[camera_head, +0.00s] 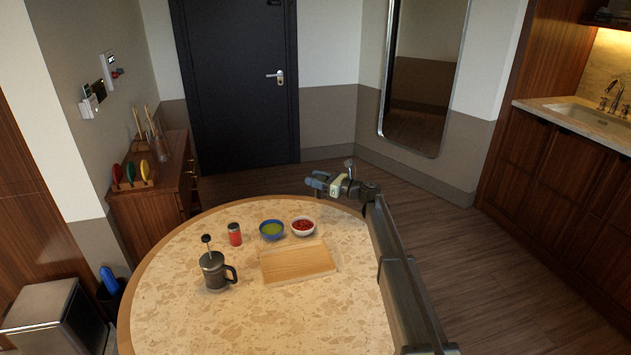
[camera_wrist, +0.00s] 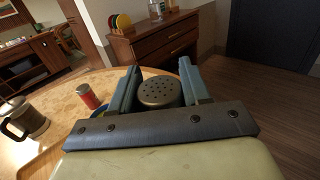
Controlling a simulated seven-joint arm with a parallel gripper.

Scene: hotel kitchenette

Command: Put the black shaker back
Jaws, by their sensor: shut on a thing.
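My gripper (camera_head: 318,182) is held above the far right edge of the round table in the head view. In the wrist view its two blue-grey fingers (camera_wrist: 159,74) are shut on the black shaker (camera_wrist: 159,92). The shaker's round, dark top with small holes faces the wrist camera, and its lower body is hidden. In the head view I cannot clearly make out the shaker at the fingers. A red shaker (camera_head: 235,235) with a grey lid stands on the table; it also shows in the wrist view (camera_wrist: 87,97).
The round table (camera_head: 170,300) bears a dark press pot (camera_head: 214,270), a blue bowl (camera_head: 271,230) with green contents, a white bowl (camera_head: 303,226) with red contents and a wooden board (camera_head: 297,262). A wooden sideboard (camera_head: 150,205) stands behind. The table's near left is clear.

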